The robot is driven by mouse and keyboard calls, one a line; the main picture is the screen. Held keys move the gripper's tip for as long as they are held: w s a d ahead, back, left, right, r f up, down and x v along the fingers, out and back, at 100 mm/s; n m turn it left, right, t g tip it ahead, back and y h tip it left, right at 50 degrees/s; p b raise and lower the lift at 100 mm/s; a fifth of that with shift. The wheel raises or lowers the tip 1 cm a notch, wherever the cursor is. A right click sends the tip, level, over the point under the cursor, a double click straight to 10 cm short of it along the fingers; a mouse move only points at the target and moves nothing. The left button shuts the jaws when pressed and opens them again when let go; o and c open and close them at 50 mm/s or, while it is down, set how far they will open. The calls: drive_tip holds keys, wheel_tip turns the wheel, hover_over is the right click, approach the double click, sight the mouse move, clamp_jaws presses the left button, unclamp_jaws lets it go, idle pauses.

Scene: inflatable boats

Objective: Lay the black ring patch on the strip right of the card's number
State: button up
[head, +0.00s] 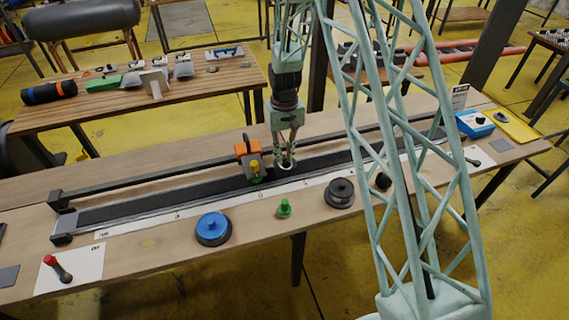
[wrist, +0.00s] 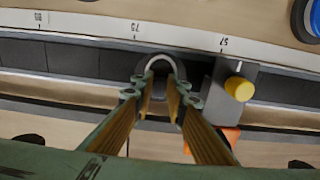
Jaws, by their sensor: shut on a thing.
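My gripper (head: 287,150) is over the long black strip (head: 130,209), near the middle of the bench. Its fingers are shut on the black ring patch, whose pale ring (wrist: 160,62) shows between and beyond the fingertips in the wrist view. The ring is a small light loop in the head view (head: 286,165). Whether the patch touches the strip or hangs just above it, I cannot tell. A small white card (head: 459,97) stands at the bench's far right; its number is too small to read.
An orange and grey slider with a yellow knob (wrist: 239,88) stands close beside my gripper, to its left in the head view. A white scale (wrist: 180,36) runs along the strip. A blue round tin (head: 213,229), green piece (head: 284,208) and dark spool (head: 340,192) stand in front.

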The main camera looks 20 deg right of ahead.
sight(284, 158)
drive_tip(key=shift+f, duration=0.1)
idle(0.3)
drive_tip(key=shift+f, duration=1.85)
drive_tip(key=shift+f, duration=0.15)
drive_tip(key=o, duration=0.9)
wheel_tip(284, 158, up, 11)
drive_tip(key=shift+f, duration=0.2)
drive_tip(key=shift+r, duration=0.9)
